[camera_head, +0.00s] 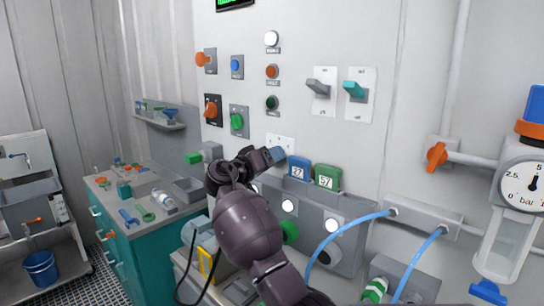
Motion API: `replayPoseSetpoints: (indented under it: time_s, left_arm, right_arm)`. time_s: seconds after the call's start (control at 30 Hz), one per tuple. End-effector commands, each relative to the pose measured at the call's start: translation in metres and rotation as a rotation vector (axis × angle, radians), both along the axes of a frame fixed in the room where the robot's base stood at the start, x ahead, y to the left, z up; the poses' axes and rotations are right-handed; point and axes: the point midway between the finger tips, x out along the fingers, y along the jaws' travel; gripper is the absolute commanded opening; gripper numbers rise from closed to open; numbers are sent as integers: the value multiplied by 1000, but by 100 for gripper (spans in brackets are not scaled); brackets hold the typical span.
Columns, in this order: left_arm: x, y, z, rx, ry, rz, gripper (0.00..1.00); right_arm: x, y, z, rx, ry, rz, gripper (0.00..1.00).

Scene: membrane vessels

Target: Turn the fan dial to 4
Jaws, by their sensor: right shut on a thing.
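My right arm, dark purple, reaches up from the bottom of the head view to the wall panel. My right gripper (270,155) is shut on a small blue-grey knob (278,153) at the lower part of the panel. The knob sits just below a small white marked plate (282,141); the fingers cover part of it. I take this knob for the fan dial, but its label and pointer are too small or hidden to read. My left gripper is not in view.
Blue (299,169) and green (327,178) numbered blocks are close right of my gripper. Several other knobs and two levers (320,88) are above. Blue hoses (345,226) and a pressure gauge (525,186) are at right; a cluttered teal cabinet (160,262) is at left.

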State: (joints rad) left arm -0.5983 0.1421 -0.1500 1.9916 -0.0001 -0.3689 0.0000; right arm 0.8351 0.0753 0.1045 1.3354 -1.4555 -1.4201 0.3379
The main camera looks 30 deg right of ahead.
Motion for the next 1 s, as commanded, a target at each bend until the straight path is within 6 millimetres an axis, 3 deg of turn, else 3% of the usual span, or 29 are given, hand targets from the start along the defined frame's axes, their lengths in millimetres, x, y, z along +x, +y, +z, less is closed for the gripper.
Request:
replayPoseSetpoints:
  time_s: [0.63,0.67,0.8,1.0]
  left_arm:
    - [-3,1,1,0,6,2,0]
    - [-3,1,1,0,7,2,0]
    - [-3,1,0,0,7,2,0]
    - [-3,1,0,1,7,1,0]
  right_arm:
    - [0,0,1,-19,46,2,21]
    - [0,0,1,-19,46,2,50]
    - [0,0,1,-18,46,1,70]
    - [0,0,0,-18,46,1,70]
